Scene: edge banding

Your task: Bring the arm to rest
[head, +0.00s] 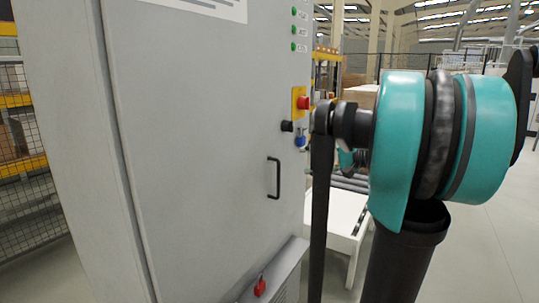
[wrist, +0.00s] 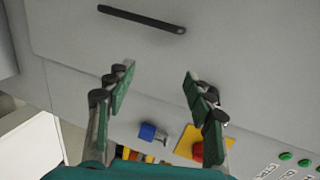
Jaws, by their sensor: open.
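My arm (head: 440,130), with teal joint covers and black links, fills the right side of the head view. My gripper (wrist: 158,78) shows in the wrist view with its two fingers spread apart and nothing between them. It faces the grey cabinet (head: 200,130), which also fills much of the wrist view (wrist: 230,50). In the head view the gripper is mostly hidden behind my arm. The black door handle (head: 273,178) lies beyond the fingertips in the wrist view (wrist: 142,18), apart from them.
The cabinet carries a red button on a yellow plate (head: 299,103), a blue knob (head: 300,140) and green lights (head: 294,30). A red piece (head: 260,287) sits low on the cabinet. A white table (head: 335,215) stands behind my arm. Open floor (head: 490,240) lies at right.

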